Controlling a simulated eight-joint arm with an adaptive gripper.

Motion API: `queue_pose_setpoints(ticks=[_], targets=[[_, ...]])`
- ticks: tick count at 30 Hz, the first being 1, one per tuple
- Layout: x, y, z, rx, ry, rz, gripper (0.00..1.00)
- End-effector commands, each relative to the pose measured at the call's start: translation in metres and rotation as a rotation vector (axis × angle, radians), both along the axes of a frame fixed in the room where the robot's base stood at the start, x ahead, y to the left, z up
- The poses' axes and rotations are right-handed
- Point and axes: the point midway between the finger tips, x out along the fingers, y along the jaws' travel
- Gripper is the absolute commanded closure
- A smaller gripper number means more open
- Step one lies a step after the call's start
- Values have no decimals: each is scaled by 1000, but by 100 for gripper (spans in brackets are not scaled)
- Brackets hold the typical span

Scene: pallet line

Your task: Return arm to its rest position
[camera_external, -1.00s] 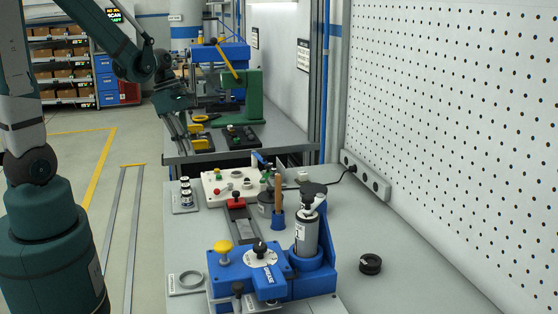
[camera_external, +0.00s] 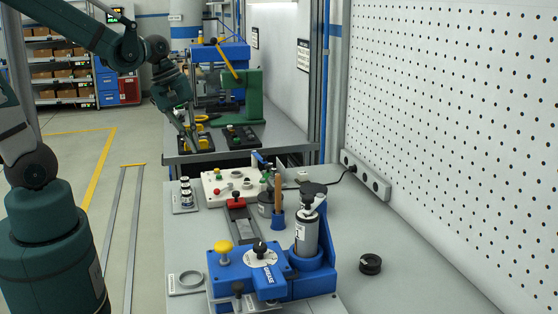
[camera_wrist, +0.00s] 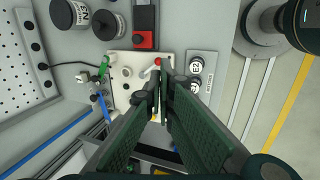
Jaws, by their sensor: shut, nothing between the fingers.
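My gripper (camera_external: 191,150) hangs fingers down in the outside view, above the far left end of the near workbench (camera_external: 400,235). Its fingers are together with nothing held. In the wrist view my gripper (camera_wrist: 160,82) shows its two dark fingers meeting over the white control panel (camera_wrist: 122,68). The fingertips hide part of that panel. A red knob (camera_wrist: 157,61) shows just beyond the tips. The gripper appears clear of the things below it.
Small labelled jars (camera_external: 186,198) stand left of the white panel. A green press (camera_external: 250,97) stands on the bench behind. A pegboard (camera_external: 450,110) bounds the right.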

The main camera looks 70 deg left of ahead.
Motion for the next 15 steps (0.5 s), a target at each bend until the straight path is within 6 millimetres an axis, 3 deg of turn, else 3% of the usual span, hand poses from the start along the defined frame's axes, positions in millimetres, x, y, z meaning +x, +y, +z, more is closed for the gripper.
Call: queue_pose_setpoints(ticks=[15], targets=[[-8, -78, 35, 322, -137, -661, 100]])
